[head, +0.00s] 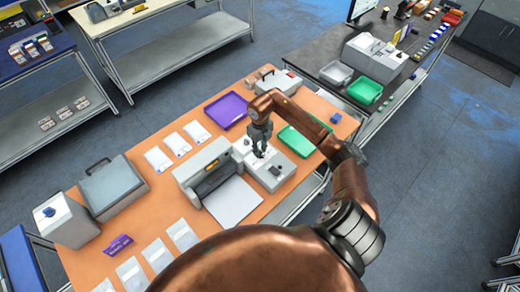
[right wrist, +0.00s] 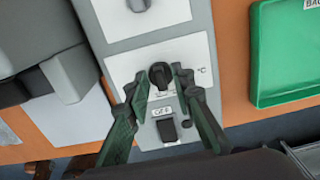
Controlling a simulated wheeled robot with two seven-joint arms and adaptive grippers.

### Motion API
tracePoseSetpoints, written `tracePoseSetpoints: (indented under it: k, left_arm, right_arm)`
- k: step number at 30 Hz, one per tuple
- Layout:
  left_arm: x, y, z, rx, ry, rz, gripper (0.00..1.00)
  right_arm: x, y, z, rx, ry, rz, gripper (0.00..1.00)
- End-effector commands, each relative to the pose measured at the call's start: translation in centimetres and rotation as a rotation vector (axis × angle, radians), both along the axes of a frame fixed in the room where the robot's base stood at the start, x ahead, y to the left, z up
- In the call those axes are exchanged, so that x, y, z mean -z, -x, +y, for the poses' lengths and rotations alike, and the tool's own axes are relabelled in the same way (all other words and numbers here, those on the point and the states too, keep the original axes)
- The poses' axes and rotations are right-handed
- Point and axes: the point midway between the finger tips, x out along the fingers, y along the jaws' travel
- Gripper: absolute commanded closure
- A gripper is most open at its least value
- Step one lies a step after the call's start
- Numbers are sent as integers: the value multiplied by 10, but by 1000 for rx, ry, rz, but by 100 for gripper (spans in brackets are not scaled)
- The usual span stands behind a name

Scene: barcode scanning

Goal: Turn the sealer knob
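The sealer (head: 212,165) is a grey machine on the orange table, with a light control box at its right end. In the right wrist view, a black sealer knob (right wrist: 160,75) sits on a white panel beside a °C mark. My right gripper (head: 259,153) points down over the control box. In the right wrist view its two fingers (right wrist: 161,80) are spread, one on each side of the knob. I cannot tell whether the fingertips touch it. A second knob (right wrist: 138,4) is cut off at the top edge. My left gripper is not in view.
An OFF label (right wrist: 160,110) and black switch (right wrist: 167,130) lie below the knob. A green tray (head: 298,137) is right of the sealer, a purple tray (head: 226,109) behind it. White pouches, a grey case (head: 112,188) and a grey box (head: 65,220) are to the left.

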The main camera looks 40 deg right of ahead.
Motion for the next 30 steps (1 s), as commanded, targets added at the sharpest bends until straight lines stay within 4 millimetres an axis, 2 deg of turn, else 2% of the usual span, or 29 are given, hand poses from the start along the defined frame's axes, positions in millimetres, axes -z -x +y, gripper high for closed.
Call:
tracePoseSetpoints:
  k: [9, 22, 30]
  left_arm:
    - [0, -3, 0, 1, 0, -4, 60]
    - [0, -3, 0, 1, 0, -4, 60]
    - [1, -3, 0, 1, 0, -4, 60]
  right_arm:
    - [0, 0, 0, 0, 0, 0, 100]
    - [-1, 0, 0, 16, 1, 0, 100]
    - [-1, -1, -1, 139, 2, -1, 100]
